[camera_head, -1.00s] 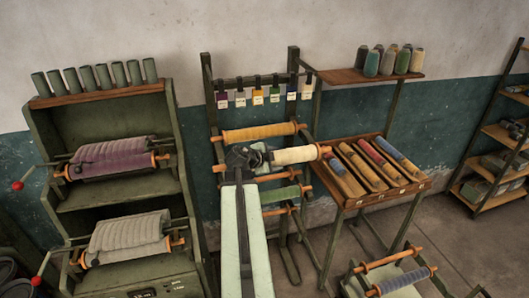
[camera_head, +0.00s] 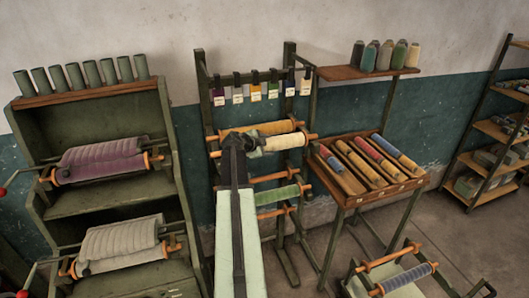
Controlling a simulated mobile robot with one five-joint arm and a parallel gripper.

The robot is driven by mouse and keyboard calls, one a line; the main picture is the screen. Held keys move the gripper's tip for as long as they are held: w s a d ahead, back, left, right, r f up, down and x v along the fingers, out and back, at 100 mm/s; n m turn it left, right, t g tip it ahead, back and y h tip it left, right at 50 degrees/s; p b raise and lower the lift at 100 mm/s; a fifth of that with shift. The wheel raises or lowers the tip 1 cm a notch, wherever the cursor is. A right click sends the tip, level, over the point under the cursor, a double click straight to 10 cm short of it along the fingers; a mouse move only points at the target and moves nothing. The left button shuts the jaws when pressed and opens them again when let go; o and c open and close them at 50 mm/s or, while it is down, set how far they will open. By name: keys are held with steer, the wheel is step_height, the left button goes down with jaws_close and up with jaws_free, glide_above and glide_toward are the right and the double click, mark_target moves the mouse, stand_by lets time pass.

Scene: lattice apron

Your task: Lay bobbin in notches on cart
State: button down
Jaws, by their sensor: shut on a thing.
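A cream bobbin (camera_head: 284,143) with orange ends is in front of the upper part of the green rack. My gripper (camera_head: 256,146) is shut on it near its left part, which my gripper and arm partly hide. The bobbin lies nearly level, its right end tilted slightly up. A yellow-orange bobbin (camera_head: 262,130) sits on the rack just behind and above it. The low cart (camera_head: 352,288) at the bottom right carries a blue-grey bobbin (camera_head: 408,279) with orange ends and a bare orange roller (camera_head: 390,258). The notches are too small to make out.
The green rack (camera_head: 204,95) also holds a green bobbin (camera_head: 278,194). A slanted table (camera_head: 350,201) with several coloured rolls stands to the right, between rack and cart. A machine (camera_head: 95,207) with purple and grey rolls stands left. Floor shows around the cart.

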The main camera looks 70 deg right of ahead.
steer(key=shift+s+a, duration=0.15)
steer(key=shift+s, duration=0.1)
steer(key=shift+w+f, duration=0.15)
steer(key=shift+f, duration=0.1)
steer(key=shift+c, duration=2.3)
jaws_free()
steer(key=p+v, duration=0.4)
steer(key=v, duration=0.3)
steer(key=shift+w+a+r, duration=0.15)
steer(key=shift+w+a, duration=0.05)
steer(key=shift+a, duration=0.05)
